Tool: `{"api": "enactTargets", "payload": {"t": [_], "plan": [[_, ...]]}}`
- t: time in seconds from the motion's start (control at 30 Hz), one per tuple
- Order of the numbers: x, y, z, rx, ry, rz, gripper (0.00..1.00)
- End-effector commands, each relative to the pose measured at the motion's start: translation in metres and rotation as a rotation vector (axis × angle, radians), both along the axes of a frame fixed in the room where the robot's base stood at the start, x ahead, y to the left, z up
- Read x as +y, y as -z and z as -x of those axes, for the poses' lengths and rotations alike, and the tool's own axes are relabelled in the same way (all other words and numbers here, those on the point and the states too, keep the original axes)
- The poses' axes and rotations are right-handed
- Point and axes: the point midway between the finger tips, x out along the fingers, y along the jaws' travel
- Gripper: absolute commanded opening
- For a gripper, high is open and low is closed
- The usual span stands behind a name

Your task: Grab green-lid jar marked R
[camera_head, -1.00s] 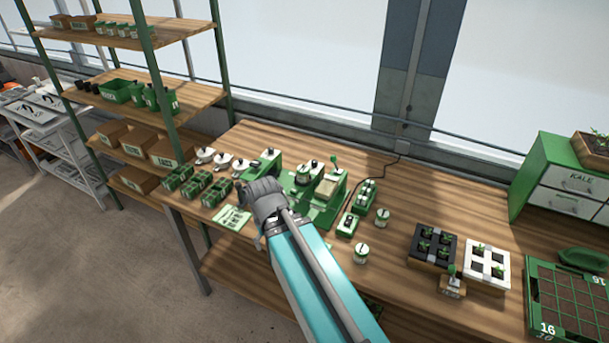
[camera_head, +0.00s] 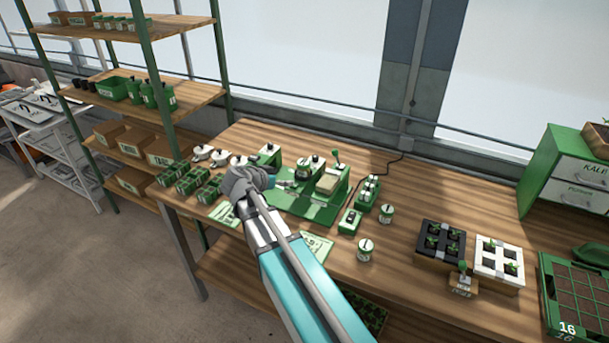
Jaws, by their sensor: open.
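Two small white jars with green tops stand on the wooden bench right of the green seeder machine (camera_head: 318,205). The nearer jar (camera_head: 365,252) and the farther jar (camera_head: 386,214) each carry a dark mark too small to read, so I cannot tell which is R. Several similar small containers (camera_head: 120,23) stand on the upper shelf, their marks also unreadable. My gripper (camera_head: 286,183) is open at the left part of the seeder, partly hidden by my wrist and well left of the two bench jars. I see nothing held in it.
Black and white seedling trays (camera_head: 441,258) stand right of the jars. A green gridded tray (camera_head: 545,290) is at the far right. Green boxes (camera_head: 190,178) and round white-and-dark items (camera_head: 203,152) crowd the bench's left end. Bare wood surrounds the nearer jar.

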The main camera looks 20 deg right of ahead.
Motion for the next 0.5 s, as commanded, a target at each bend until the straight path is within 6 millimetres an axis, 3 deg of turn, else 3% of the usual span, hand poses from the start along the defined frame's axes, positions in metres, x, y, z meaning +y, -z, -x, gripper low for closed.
{"api": "enactTargets", "payload": {"t": [0.2, 0.5], "plan": [[-0.002, -0.009, -0.020, -0.137, 0.024, 0.057, 1.00], [-0.003, -0.012, -0.022, -0.156, 0.028, 0.063, 1.00]]}}
